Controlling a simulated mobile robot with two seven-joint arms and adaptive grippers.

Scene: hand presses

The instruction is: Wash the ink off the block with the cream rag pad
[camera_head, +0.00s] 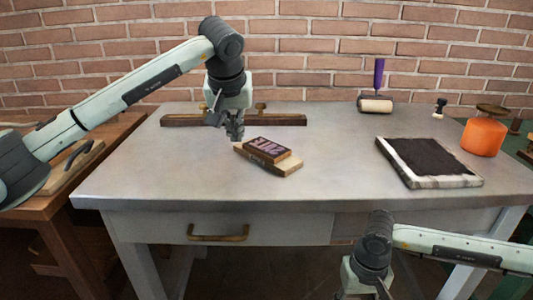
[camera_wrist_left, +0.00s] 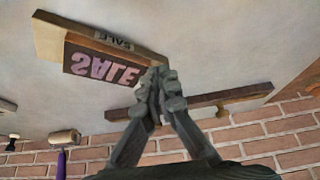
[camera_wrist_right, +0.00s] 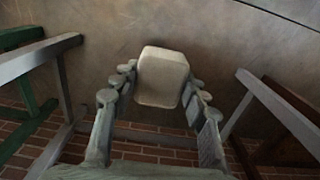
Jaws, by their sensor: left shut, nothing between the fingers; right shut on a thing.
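The block (camera_head: 268,149) lies on the table, a dark piece with raised letters reading SALE that look purple with ink, on a pale wooden base. It also shows in the left wrist view (camera_wrist_left: 98,70), letters facing the camera. My left gripper (camera_head: 235,135) is shut and empty, just behind and left of the block; whether it touches the block cannot be told. My right gripper (camera_wrist_right: 158,85) is shut on the cream rag pad (camera_wrist_right: 162,76). In the head view the right gripper is low, in front of the table's front edge, with its fingers mostly cut off.
A wooden rail (camera_head: 275,119) lies behind the block. An ink slab (camera_head: 428,162) with a pale frame lies at the right, with a purple-handled roller (camera_head: 376,103) behind it and an orange pot (camera_head: 483,137) beyond. The front of the table is clear.

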